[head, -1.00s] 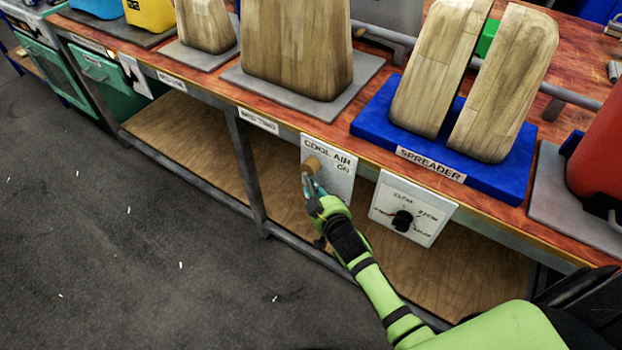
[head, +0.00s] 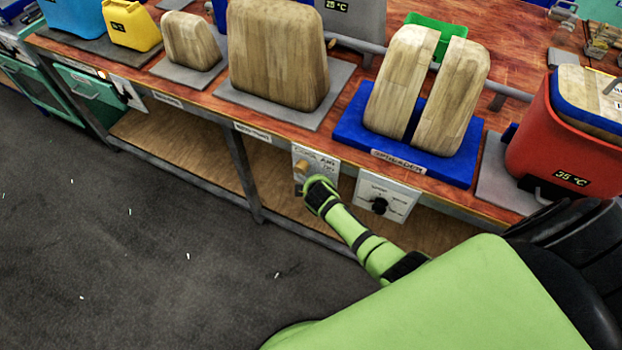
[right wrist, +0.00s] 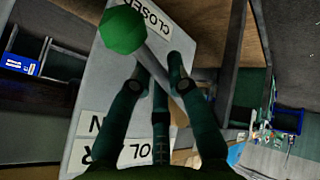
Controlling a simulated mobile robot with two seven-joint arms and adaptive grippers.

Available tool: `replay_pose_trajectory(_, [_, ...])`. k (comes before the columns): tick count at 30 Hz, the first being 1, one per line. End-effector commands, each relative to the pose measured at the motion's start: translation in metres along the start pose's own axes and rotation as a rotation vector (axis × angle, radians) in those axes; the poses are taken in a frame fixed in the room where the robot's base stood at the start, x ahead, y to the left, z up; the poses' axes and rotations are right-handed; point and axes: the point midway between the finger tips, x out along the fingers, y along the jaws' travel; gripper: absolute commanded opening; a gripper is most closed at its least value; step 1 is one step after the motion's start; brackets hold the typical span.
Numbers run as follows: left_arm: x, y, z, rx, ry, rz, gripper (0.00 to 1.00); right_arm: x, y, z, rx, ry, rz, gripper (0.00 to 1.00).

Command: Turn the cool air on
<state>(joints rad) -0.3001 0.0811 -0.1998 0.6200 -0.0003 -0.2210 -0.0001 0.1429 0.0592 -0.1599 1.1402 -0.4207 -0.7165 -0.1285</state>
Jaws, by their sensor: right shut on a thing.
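The "COOL AIR" panel (head: 327,158) is a pale plate on the front of the bench, with "ON" under its title. Its lever ends in a round knob (head: 301,168), brownish in the head view. In the right wrist view a green-looking knob (right wrist: 122,30) sits on a grey shaft (right wrist: 152,66), and the plate (right wrist: 88,95) also reads "CLOSED". My right gripper (right wrist: 158,80) is shut on the lever, its fingers around the shaft below the knob. In the head view my wrist hides most of the fingers. My left gripper is not in view.
Right of the panel is a white dial plate (head: 395,207) with a black knob. Above, the bench top holds the blue spreader base (head: 345,120), wooden blocks (head: 277,60) and a red container (head: 540,150).

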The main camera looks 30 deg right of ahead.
Motion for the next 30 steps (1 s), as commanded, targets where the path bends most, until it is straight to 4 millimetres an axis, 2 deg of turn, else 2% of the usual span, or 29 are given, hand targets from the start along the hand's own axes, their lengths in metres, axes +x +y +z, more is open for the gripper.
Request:
replay_pose_trajectory(1, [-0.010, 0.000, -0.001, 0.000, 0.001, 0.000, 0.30, -0.006, 0.004, -0.004, -0.024, -0.035, -0.001, 0.00])
replay_pose_trajectory(9, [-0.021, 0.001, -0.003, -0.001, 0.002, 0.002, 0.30, -0.014, 0.009, -0.005, -0.136, -0.203, 0.000, 0.00])
replay_pose_trajectory(18, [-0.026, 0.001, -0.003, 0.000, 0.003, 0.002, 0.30, -0.019, 0.013, -0.006, -0.206, -0.307, 0.001, 0.00])
replay_pose_trajectory(30, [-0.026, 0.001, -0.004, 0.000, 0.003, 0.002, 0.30, -0.021, 0.014, -0.006, -0.225, -0.337, 0.001, 0.00])
